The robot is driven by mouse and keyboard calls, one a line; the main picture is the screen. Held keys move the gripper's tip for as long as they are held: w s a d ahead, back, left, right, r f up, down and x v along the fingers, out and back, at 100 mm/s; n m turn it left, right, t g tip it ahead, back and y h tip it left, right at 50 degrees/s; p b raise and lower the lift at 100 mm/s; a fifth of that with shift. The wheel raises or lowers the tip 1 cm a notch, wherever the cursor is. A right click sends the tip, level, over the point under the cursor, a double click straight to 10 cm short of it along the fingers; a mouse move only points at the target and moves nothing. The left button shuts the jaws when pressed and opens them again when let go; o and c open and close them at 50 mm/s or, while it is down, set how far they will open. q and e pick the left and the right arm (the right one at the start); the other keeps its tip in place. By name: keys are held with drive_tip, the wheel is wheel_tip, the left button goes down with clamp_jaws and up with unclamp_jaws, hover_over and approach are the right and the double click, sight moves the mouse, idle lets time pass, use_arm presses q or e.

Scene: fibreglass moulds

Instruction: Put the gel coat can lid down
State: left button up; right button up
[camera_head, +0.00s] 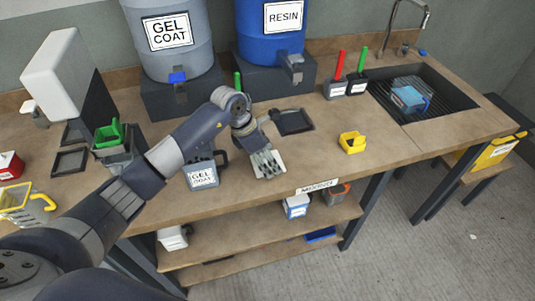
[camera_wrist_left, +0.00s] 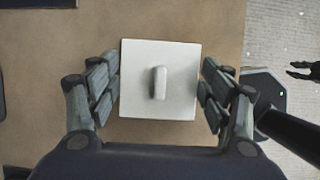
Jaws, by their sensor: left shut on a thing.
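The gel coat can lid (camera_wrist_left: 180,95) is a pale square plate with a raised bar handle, seen from above in the left wrist view. My left gripper (camera_wrist_left: 160,88) has its fingers on two opposite sides of it and is shut on it. In the head view my left gripper (camera_head: 266,158) is over the worktop, right of the grey gel coat can (camera_head: 203,178). My arm hides part of the can's top. I cannot tell whether the lid touches the worktop. My right gripper (camera_wrist_left: 302,70) shows small and dark at the wrist view's right edge, its fingers apart.
A dark tray (camera_head: 294,121) lies behind my left gripper. A yellow holder (camera_head: 352,142) stands to the right, with bare worktop (camera_head: 318,160) between. The bench's front edge is close. Gel coat (camera_head: 170,55) and resin (camera_head: 268,45) drums stand behind; a sink (camera_head: 440,95) is far right.

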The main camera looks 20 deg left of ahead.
use_arm(q)
drive_tip(key=shift+f, duration=0.15)
drive_tip(key=o, duration=0.6)
drive_tip(key=shift+b, duration=0.3)
drive_tip(key=o, duration=0.4)
drive_tip(key=shift+r+p, duration=0.3)
drive_tip(key=shift+p, duration=0.05)
drive_tip(key=b+v, duration=0.2)
drive_tip(key=v, duration=0.9)
drive_tip(key=shift+s+a+r+b, duration=0.2)
drive_tip(key=shift+r+b, duration=0.1)
